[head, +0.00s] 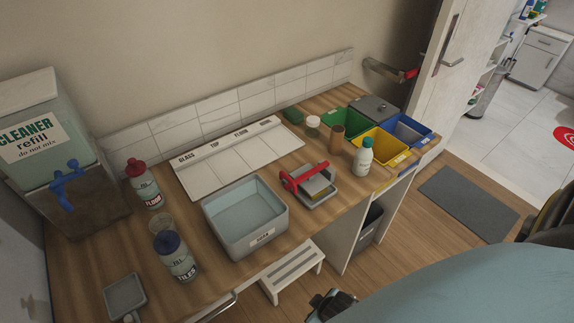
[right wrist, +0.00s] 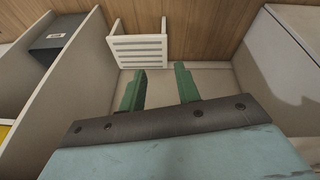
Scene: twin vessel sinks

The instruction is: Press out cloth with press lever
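A small grey press (head: 318,199) with a red lever (head: 304,178) stands on the wooden counter, right of the grey basin. A flat yellowish piece (head: 315,187), perhaps the cloth, lies in the press partly under the lever. I cannot tell how far down the lever is. My right gripper (right wrist: 160,82) shows in the right wrist view with its two green fingers apart and nothing between them. It is in front of the counter's lower shelves, away from the press. My left gripper is not in view.
The grey basin (head: 226,228) holds liquid. A white bottle (head: 363,157) and coloured bins (head: 378,145) stand right of the press. A white step stool (head: 292,272) is by the counter front; it also shows in the right wrist view (right wrist: 140,48). Labelled bottles (head: 176,260) stand at the left.

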